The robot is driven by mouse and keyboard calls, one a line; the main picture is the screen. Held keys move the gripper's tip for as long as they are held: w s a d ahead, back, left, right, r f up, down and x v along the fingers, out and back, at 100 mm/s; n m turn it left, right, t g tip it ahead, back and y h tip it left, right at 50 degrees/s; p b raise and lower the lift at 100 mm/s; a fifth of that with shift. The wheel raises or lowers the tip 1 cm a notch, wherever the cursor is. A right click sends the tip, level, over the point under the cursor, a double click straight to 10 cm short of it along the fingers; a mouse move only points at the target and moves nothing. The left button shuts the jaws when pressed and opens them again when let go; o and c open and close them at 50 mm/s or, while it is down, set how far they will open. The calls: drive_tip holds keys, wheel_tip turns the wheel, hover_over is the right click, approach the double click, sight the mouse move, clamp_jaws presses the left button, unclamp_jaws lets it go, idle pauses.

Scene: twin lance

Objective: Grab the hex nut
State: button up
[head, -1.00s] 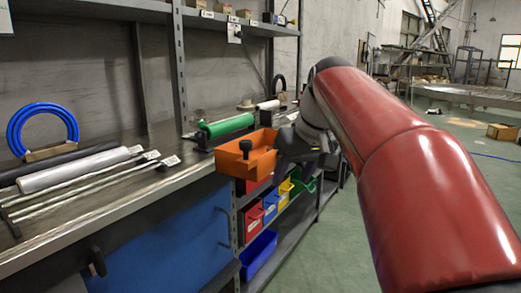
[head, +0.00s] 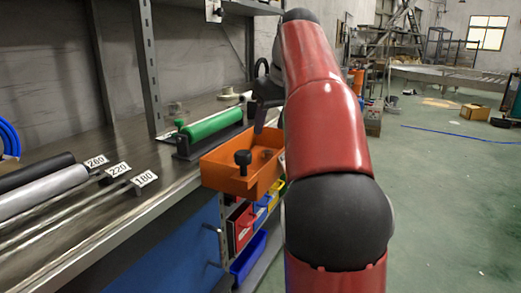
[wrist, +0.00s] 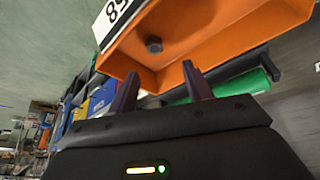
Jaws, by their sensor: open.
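An orange bin (head: 221,178) sits at the bench's front edge and also shows in the wrist view (wrist: 225,42). In the head view a small brownish piece (head: 267,154), likely the hex nut, lies inside it, too small to make out its shape. A black knob-like part (head: 243,160) stands at the bin's near side. A dark rounded piece (wrist: 154,44) shows in the bin in the wrist view; I cannot tell whether it is the nut or the knob. My gripper (wrist: 160,72) is open and empty, its fingertips close to the bin. In the head view my arm partly hides the gripper.
A green roller (head: 212,126) lies on the bench (head: 165,185) behind the bin. Rods with number cards (head: 118,169) lie to the left. Coloured bins (head: 245,255) sit on shelves below. Open floor (head: 450,200) is to the right.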

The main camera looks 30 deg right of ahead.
sight(267, 151)
drive_tip(key=x, duration=0.2)
drive_tip(key=b+x, duration=0.1)
drive_tip(key=x, duration=0.1)
drive_tip(key=b+x, duration=0.1)
drive_tip(key=x, duration=0.2)
drive_tip(key=shift+s+d+f, duration=0.2)
drive_tip(key=shift+d, duration=0.2)
drive_tip(key=shift+c, duration=0.3)
drive_tip(key=c, duration=1)
drive_tip(key=shift+r, duration=0.15)
